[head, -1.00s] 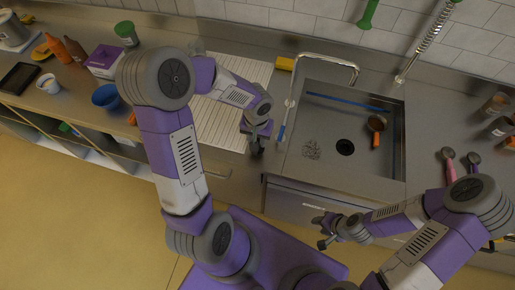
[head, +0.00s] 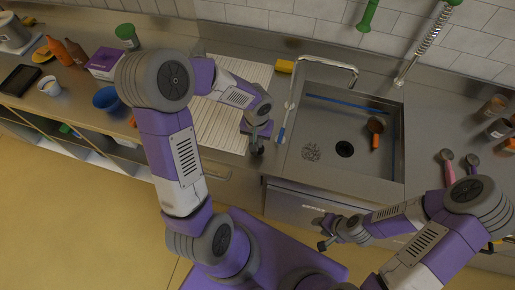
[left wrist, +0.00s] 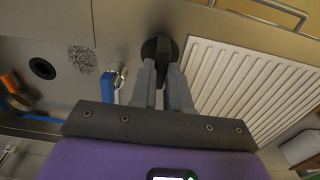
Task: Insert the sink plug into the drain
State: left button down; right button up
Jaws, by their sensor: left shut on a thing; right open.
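The dark round sink plug (left wrist: 156,46) is between the fingertips of my left gripper (left wrist: 163,72) in the left wrist view, and the jaws are shut on it. In the head view my left gripper (head: 257,148) is over the counter's front edge, left of the sink (head: 330,172), with the plug hard to make out. The drain (head: 344,149) is a dark round hole in the sink floor; it also shows in the left wrist view (left wrist: 42,68). The plug is apart from it. My right gripper (head: 326,233) is open and empty in front of the sink.
In the sink are a steel scrubber (head: 311,151), an orange-handled strainer (head: 375,131) and a blue strip (head: 345,103). A ribbed drainboard (head: 222,118) is left of the sink.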

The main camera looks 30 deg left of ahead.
pick_arm(q)
jog(key=shift+r+p, duration=2.35)
jog(key=shift+r, duration=1.3)
jog(key=shift+f, duration=0.15)
